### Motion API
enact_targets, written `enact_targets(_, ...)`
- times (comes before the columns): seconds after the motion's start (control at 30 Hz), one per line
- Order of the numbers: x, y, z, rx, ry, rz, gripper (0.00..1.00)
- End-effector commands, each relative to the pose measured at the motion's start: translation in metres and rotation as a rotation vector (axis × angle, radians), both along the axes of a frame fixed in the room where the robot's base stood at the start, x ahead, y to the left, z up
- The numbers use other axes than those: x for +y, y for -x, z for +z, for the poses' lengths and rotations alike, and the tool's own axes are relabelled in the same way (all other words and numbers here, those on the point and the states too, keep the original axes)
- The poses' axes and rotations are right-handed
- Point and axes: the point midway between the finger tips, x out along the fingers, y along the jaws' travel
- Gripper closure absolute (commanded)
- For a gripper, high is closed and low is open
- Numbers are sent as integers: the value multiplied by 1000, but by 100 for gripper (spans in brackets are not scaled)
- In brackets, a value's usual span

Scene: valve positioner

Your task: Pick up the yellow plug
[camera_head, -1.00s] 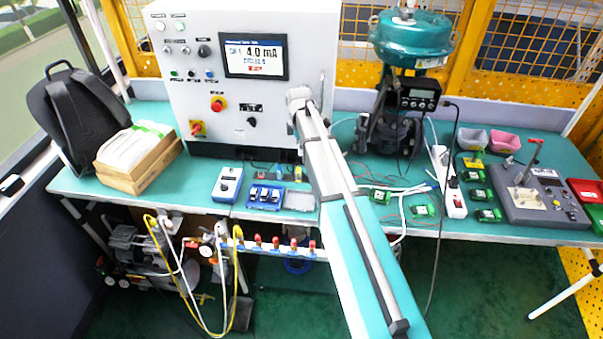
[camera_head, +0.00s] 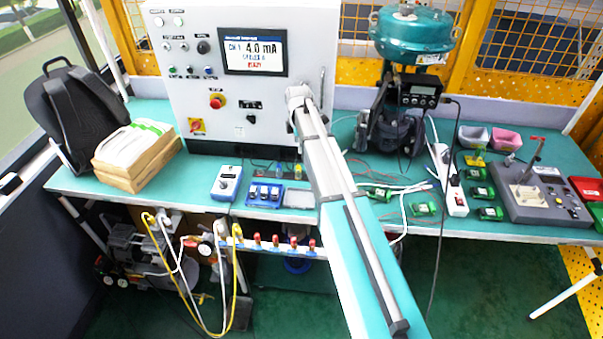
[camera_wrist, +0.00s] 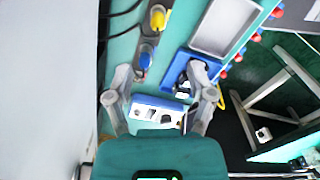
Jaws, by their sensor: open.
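The yellow plug (camera_wrist: 157,17) shows at the top of the wrist view, seated in a dark holder on the green bench. In the head view it is a small yellow spot (camera_head: 298,169) just left of my arm. A blue plug (camera_wrist: 145,58) stands beside it, lower in the wrist view. My gripper (camera_wrist: 164,82) is open, with its two fingers spread and nothing between them. The yellow plug lies beyond the fingertips, apart from them. My gripper cannot be made out in the head view.
The large control cabinet (camera_head: 180,90) stands close behind the plugs. Dark cables (camera_wrist: 113,45) run beside the plugs in the wrist view.

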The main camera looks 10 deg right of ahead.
Motion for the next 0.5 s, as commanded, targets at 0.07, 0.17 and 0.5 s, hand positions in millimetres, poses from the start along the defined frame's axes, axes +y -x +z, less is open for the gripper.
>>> enact_targets(0.07,0,0,-11,0,0,0,30)
enact_targets(0.17,0,0,-18,0,0,0,30)
enact_targets(0.5,0,0,-43,0,0,0,30)
